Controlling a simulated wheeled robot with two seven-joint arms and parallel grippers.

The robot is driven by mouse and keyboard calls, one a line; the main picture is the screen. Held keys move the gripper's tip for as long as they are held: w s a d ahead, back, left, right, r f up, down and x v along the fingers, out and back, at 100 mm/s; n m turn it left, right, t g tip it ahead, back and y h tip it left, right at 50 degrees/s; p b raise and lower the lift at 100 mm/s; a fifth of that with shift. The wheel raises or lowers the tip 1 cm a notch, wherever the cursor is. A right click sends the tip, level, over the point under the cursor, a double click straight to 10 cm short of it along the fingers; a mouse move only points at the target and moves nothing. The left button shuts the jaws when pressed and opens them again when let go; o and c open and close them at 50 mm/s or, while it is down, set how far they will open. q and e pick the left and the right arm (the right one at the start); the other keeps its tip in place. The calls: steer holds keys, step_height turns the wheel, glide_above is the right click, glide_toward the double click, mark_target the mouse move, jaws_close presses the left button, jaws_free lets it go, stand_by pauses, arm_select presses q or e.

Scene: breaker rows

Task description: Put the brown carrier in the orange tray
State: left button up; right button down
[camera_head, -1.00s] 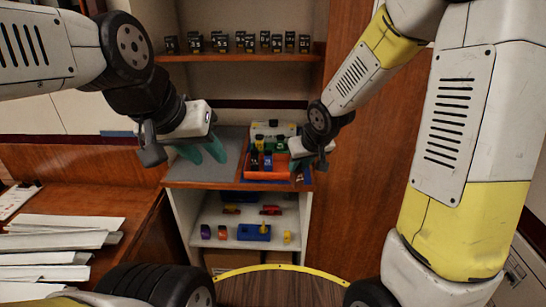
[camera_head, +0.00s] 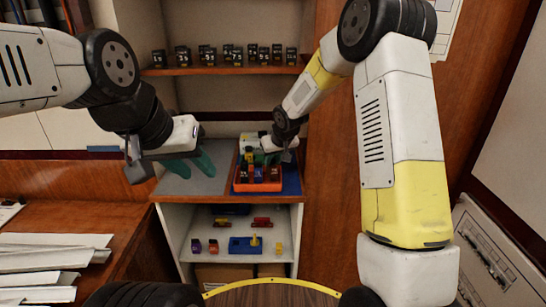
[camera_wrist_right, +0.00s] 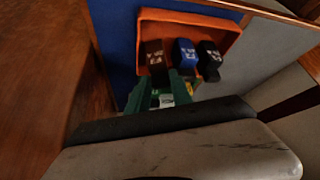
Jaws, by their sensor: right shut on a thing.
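The orange tray (camera_head: 258,188) stands on the counter and also shows in the right wrist view (camera_wrist_right: 219,24). My right gripper (camera_head: 276,158) reaches in at the tray's right part. In the right wrist view its green fingers (camera_wrist_right: 160,85) are shut on the brown carrier (camera_wrist_right: 155,60), which is upright within the tray's outline. I cannot tell whether its bottom touches the tray floor. A blue carrier (camera_wrist_right: 185,55) and a black carrier (camera_wrist_right: 209,58) stand beside it in the tray. My left gripper (camera_head: 190,166) is open and empty, over the grey mat at the left.
A blue mat (camera_head: 291,180) lies right of the tray, a grey mat (camera_head: 190,186) left. Several black carriers (camera_head: 232,55) line the upper shelf. Coloured parts lie on the lower shelf (camera_head: 215,264).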

steer(key=shift+f, duration=0.6)
steer(key=c, duration=1.4)
jaws_free()
